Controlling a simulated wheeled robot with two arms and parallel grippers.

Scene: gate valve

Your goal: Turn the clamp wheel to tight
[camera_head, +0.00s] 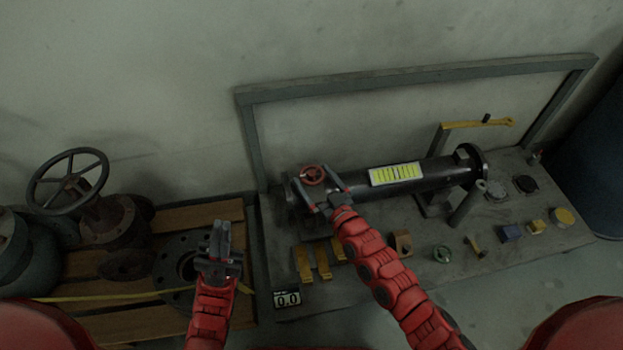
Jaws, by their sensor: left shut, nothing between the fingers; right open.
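A small red clamp wheel (313,174) sits on top of the left end of a black pipe (350,183) on the bench. My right gripper (316,186) is open, its two fingers on either side of the wheel. Whether the fingers touch the rim I cannot tell. My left gripper (219,232) is shut and empty, above the wooden pallet to the left of the bench. A small display (287,299) at the bench's front left reads 0.0.
A valve with a large dark handwheel (68,181) stands at the left, by a wooden pallet (210,216). Yellow blocks (303,264) and several small parts lie along the bench front. A yellow-handled tool (478,124) is behind the pipe. A dark blue drum (596,180) stands at far right.

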